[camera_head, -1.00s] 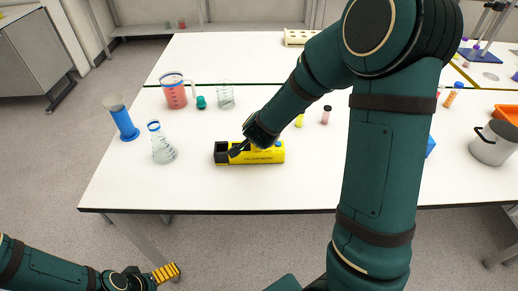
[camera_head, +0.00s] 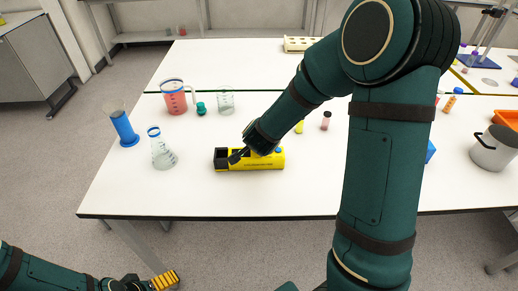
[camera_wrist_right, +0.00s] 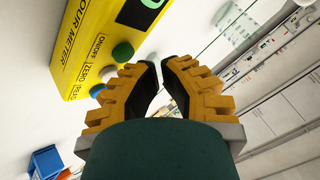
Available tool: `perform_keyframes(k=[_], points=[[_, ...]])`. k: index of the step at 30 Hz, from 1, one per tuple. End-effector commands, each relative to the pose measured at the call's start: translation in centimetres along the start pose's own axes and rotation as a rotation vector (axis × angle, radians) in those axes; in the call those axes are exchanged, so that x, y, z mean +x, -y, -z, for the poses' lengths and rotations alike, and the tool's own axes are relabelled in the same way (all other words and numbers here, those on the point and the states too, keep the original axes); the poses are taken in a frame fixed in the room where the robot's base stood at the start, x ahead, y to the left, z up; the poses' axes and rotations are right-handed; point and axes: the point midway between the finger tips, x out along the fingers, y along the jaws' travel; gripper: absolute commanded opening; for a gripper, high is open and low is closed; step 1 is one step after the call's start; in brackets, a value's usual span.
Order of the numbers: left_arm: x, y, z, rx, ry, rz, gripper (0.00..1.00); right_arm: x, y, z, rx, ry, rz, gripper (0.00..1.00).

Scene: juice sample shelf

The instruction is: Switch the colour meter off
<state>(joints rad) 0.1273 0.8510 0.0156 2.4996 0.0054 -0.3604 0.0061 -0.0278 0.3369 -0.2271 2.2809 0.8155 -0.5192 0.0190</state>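The colour meter (camera_head: 268,163) is a yellow box with a dark open end, lying on the white table. In the right wrist view the meter (camera_wrist_right: 85,45) fills the upper left, with a green ON/OFF button (camera_wrist_right: 122,52), a grey ZERO button (camera_wrist_right: 108,73) and a blue button (camera_wrist_right: 97,90). Part of a green display (camera_wrist_right: 152,4) shows. My right gripper (camera_head: 236,157) is over the meter's left half; its fingertips (camera_wrist_right: 160,65) are empty, a narrow gap apart, close beside the green button. Contact cannot be told. My left gripper (camera_head: 166,280) is low, off the table.
Small vials (camera_head: 326,121) stand behind the meter. A grey pot (camera_head: 492,150) is at right. The table front is clear.

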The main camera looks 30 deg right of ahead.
Motion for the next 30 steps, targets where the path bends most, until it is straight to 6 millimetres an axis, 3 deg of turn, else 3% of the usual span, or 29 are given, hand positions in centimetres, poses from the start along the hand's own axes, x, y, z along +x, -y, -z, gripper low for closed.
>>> perform_keyframes(k=[30], points=[[0.64, 0.24, -0.07, 0.000, 0.000, 0.000, 1.00, 0.64, -0.48, -0.46, 0.000, 0.000, 0.000, 0.00]])
